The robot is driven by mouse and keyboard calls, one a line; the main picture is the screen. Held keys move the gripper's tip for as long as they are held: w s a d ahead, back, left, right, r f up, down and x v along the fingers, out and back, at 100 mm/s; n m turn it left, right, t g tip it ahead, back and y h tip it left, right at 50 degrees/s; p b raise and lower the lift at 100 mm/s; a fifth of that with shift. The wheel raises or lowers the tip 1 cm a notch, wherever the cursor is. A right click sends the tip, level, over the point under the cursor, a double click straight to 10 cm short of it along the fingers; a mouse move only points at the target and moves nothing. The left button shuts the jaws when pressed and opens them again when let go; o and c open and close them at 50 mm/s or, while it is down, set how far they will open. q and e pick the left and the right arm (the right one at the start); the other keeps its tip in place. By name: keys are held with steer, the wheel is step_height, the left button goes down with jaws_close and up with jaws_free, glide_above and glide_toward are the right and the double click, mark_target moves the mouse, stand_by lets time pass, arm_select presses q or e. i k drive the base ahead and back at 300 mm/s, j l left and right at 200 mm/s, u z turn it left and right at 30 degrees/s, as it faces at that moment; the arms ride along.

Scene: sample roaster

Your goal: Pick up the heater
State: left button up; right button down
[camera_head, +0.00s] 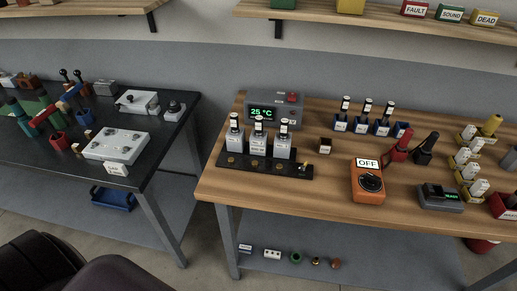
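Nothing in view is labelled as a heater, and I cannot tell for sure which thing it is. A grey box (285,98) with a green "25 °C" display and a red button stands at the back left of the wooden table. An orange box (369,195) with a black dial and an "OFF" sign stands upright near the table's front. A black rack (290,169) in front of the grey box holds a row of white, black-necked bottles (257,140). Neither of my grippers is in view. Dark rounded shapes fill the bottom left corner.
The wooden table (320,195) also holds blue-based bottles (362,125), red and black tools (399,148), a small grey meter (440,197) and yellow-and-white parts (467,155). A dark table (60,165) with fixtures stands left, across a gap. Small parts lie on the lower shelf (380,270).

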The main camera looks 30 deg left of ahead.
mark_target(234, 116)
steer(key=i+j, duration=0.1)
steer(key=j, duration=0.3)
steer(key=i+j, duration=0.1)
steer(key=j, duration=0.25)
steer(key=i+j, duration=0.1)
steer(key=j, duration=0.3)
steer(key=i+j, duration=0.15)
steer(key=j, duration=0.25)
steer(key=i+j, duration=0.1)
steer(key=j, duration=0.25)
